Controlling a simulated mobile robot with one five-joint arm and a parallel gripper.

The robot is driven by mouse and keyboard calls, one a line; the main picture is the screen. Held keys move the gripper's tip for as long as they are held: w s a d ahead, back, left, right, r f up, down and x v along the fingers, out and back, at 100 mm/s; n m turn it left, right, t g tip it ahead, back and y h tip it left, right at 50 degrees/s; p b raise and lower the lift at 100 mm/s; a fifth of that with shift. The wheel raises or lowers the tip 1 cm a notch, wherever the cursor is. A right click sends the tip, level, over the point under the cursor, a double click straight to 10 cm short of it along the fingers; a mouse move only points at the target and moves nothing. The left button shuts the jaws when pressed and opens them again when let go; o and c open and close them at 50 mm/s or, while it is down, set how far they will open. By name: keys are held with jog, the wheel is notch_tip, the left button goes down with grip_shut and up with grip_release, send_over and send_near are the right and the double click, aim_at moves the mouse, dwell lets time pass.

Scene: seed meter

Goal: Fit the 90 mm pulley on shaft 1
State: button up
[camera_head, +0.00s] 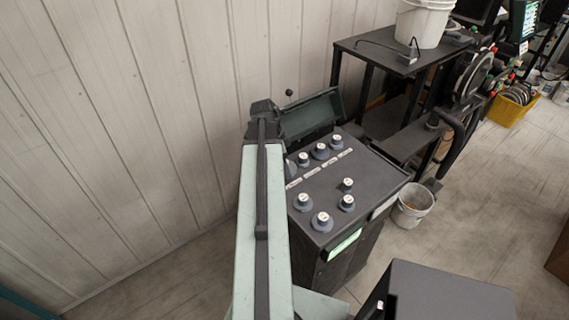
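Several grey round pieces with pale tops, which look like pulleys, stand on a dark cabinet top (376,176) in the middle of the view. One group forms a row at the back beside a line of white labels, including one piece (320,151). The others stand nearer the front, including a larger one (322,221) near the front edge. The labels are too small to read, so I cannot tell which is the 90 mm pulley. I cannot make out shaft 1. My pale green arm structure rises left of the cabinet and hides part of its left side. My gripper is not in view.
A dark stand (390,57) holds a white bucket (424,22) at the back. Machinery with a large disc (472,75) is at the upper right. A small bucket (411,206) stands on the floor right of the cabinet. A yellow crate (510,108) is farther right.

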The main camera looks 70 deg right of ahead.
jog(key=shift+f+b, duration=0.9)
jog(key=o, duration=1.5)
